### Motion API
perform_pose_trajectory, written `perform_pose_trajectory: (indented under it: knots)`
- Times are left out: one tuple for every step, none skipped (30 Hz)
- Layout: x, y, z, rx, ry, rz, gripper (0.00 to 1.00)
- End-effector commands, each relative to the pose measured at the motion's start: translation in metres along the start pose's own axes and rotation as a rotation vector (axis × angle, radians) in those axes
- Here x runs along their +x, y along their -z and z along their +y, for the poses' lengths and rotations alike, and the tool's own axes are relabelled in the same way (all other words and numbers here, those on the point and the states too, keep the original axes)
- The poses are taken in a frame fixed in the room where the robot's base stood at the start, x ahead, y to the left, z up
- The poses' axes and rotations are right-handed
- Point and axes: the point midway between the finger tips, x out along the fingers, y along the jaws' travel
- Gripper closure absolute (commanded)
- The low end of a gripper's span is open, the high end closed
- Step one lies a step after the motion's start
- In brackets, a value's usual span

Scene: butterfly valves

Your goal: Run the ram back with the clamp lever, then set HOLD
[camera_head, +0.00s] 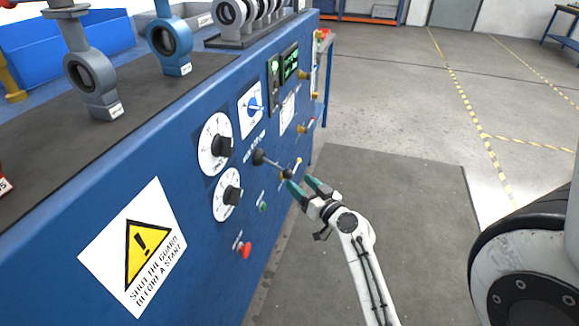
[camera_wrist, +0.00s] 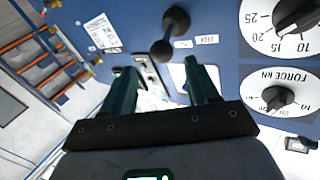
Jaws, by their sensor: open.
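The clamp lever (camera_head: 273,163) is a thin grey rod with a dark round piece at each end, on the blue machine front. In the wrist view the lever (camera_wrist: 168,35) lies just beyond the fingertips, its smaller end opposite the gap. My gripper (camera_head: 299,182) has green fingers, spread apart and empty, close to the lever's right end. The fingers also fill the middle of the wrist view (camera_wrist: 163,72). I cannot tell whether they touch the lever. A blue rotary selector (camera_head: 255,107) sits on a white plate above the lever; its lettering is too small to read.
Two dials with black knobs, an upper one (camera_head: 215,145) and a lower one (camera_head: 228,194), are left of the lever. A red button (camera_head: 244,250) and a green one (camera_head: 263,206) stick out below. A lit green display (camera_head: 290,63) is higher up. The grey floor mat (camera_head: 415,230) is clear.

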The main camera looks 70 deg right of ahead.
Motion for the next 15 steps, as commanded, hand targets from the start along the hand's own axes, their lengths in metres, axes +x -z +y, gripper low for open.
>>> perform_pose_trajectory:
  knots:
    - [0.01, 0.003, 0.0, 0.0, 0.001, 0.001, 0.41]
    - [0.015, 0.004, 0.0, 0.0, 0.001, 0.002, 0.41]
    - [0.023, 0.003, -0.001, 0.001, 0.002, 0.001, 0.41]
    - [0.029, 0.004, -0.001, 0.0, 0.002, 0.001, 0.41]
    - [0.034, 0.003, -0.001, 0.0, 0.002, 0.0, 0.41]
    - [0.042, 0.003, 0.0, -0.001, 0.001, 0.001, 0.41]
    - [0.047, 0.003, 0.0, -0.001, 0.001, 0.001, 0.41]
    - [0.052, 0.003, 0.0, -0.001, 0.001, 0.0, 0.41]
    - [0.058, 0.003, -0.001, -0.001, 0.002, 0.0, 0.41]
    - [0.063, 0.002, -0.001, -0.001, 0.002, -0.001, 0.41]
    - [0.067, 0.002, -0.001, -0.001, 0.002, -0.001, 0.41]
    - [0.072, 0.001, -0.001, 0.0, 0.002, -0.002, 0.41]
    - [0.075, 0.002, -0.001, 0.0, 0.002, -0.001, 0.41]
    - [0.078, 0.002, -0.001, 0.0, 0.002, -0.001, 0.41]
    - [0.081, 0.001, -0.001, 0.0, 0.001, -0.001, 0.41]
